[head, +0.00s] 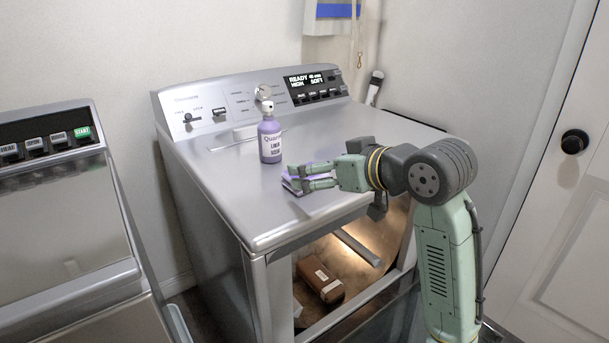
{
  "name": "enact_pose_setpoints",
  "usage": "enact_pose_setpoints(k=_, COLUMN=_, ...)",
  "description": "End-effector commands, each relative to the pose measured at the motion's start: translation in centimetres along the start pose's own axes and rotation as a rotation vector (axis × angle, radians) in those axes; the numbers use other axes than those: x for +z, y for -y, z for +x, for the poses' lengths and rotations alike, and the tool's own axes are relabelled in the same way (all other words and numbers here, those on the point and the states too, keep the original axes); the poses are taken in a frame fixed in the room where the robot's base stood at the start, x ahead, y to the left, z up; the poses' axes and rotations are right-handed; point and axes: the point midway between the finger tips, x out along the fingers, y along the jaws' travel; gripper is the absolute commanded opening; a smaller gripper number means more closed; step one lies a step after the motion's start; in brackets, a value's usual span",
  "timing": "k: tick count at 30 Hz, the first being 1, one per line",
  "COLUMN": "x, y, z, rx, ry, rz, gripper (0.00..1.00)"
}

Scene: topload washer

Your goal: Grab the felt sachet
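The felt sachet (291,186) is a small, flat lavender thing on the silver top of the washer (232,199), near its front edge. My gripper (297,178) reaches in from the right, and its two pale green fingers are at the sachet, one on the far side and one on the near side. The fingers are apart and hide much of the sachet. I cannot tell whether they press on it or whether it is lifted.
A purple bottle (270,141) labelled as linen stands upright just behind and left of my fingers. Below, the washer's lit front opening holds a brown box (322,284). Another appliance (62,210) stands at left. The washer top's left side is clear.

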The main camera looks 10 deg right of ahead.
Motion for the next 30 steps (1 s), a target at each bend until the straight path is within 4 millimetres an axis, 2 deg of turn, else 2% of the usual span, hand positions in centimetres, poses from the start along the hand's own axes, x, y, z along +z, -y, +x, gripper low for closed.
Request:
enact_pose_setpoints(k=5, x=0.1, y=0.1, z=1.3, rx=0.0, ry=0.0, rz=0.0, gripper=0.94)
enact_pose_setpoints(k=11, x=1.0, y=0.3, z=4.0, rx=-0.001, ry=0.001, rz=0.003, gripper=0.94)
enact_pose_setpoints(k=15, x=1.0, y=0.2, z=5.7, rx=0.001, ry=0.0, rz=0.0, gripper=0.94)
enact_pose_setpoints(k=24, x=1.1, y=0.2, z=6.1, rx=0.001, ry=-0.001, rz=-0.001, gripper=0.94)
enact_pose_setpoints(k=30, x=1.1, y=0.3, z=6.1, rx=0.001, ry=-0.001, rz=-0.001, gripper=0.8)
